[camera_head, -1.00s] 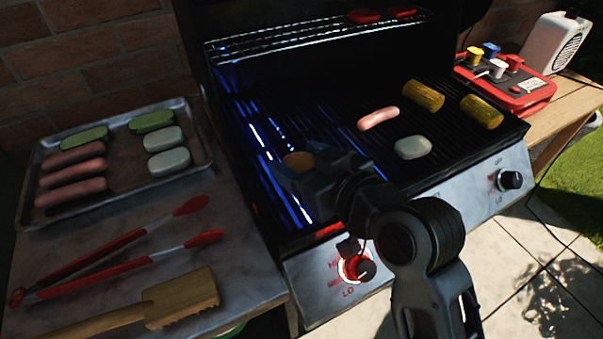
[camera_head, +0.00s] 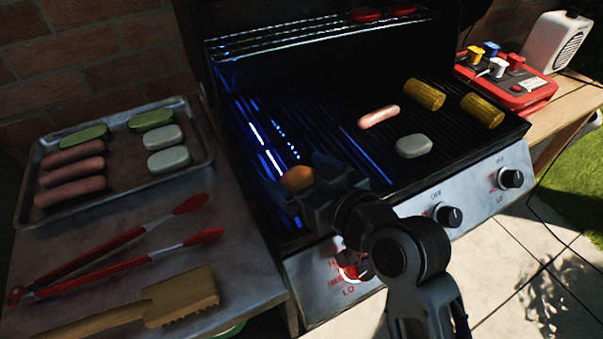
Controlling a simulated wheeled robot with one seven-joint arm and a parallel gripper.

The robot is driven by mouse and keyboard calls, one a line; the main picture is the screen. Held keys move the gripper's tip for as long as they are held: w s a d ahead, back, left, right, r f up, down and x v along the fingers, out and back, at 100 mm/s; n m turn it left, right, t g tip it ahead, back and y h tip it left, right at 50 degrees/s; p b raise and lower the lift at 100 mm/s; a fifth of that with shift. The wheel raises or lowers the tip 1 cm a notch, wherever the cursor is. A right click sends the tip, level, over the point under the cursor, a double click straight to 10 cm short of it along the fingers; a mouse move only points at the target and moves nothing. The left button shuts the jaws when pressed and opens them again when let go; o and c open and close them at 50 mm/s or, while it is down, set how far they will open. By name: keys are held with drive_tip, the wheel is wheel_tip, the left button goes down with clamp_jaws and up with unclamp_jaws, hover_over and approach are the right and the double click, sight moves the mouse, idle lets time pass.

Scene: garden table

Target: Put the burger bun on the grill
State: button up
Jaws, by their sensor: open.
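A small round orange-brown thing that looks like the burger bun (camera_head: 297,178) shows at the front left of the grill (camera_head: 330,150), right at the tips of my gripper. My gripper (camera_head: 304,192) is open over the left front of the grill. The dark fingers hide part of the bun's lower right side. I cannot tell whether the bun touches the fingers or the grate. The left of the grill glows blue, and the left knob (camera_head: 350,268) is lit red.
A sausage (camera_head: 379,116), a pale patty (camera_head: 414,146) and two corn cobs (camera_head: 424,94) lie on the right of the grate. A tray (camera_head: 205,165) of sausages and patties, red tongs (camera_head: 110,262) and a wooden spatula (camera_head: 182,298) are on the left. The raised rack (camera_head: 310,38) is behind.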

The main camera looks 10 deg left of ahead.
drive_tip(key=shift+r, duration=0.1)
drive_tip(key=v, duration=1.2)
drive_tip(key=shift+b, duration=0.3)
drive_tip(key=s+d+f+m, duration=0.1)
drive_tip(key=s+d+f+m+t+h, duration=0.1)
drive_tip(key=d+f, duration=0.1)
drive_tip(key=s+d+f+m+h, duration=0.1)
drive_tip(key=shift+s+d+f, duration=0.3)
drive_tip(key=shift+d+f, duration=0.05)
drive_tip(key=s+d+f+m+t+h, duration=0.2)
drive_tip(key=s+d+f+m+h, duration=0.15)
drive_tip(key=s+d, duration=0.35)
drive_tip(key=s+d+r+m+h, duration=0.1)
drive_tip(key=s+d+h, duration=0.1)
drive_tip(key=s, duration=0.6)
drive_tip(key=s+d+r+m+t+h, duration=0.1)
drive_tip(key=s+d, duration=0.3)
drive_tip(key=s, duration=0.5)
drive_tip(key=shift+s+r+h, duration=0.25)
drive_tip(key=shift+r+h, duration=0.5)
drive_tip(key=shift+d, duration=0.1)
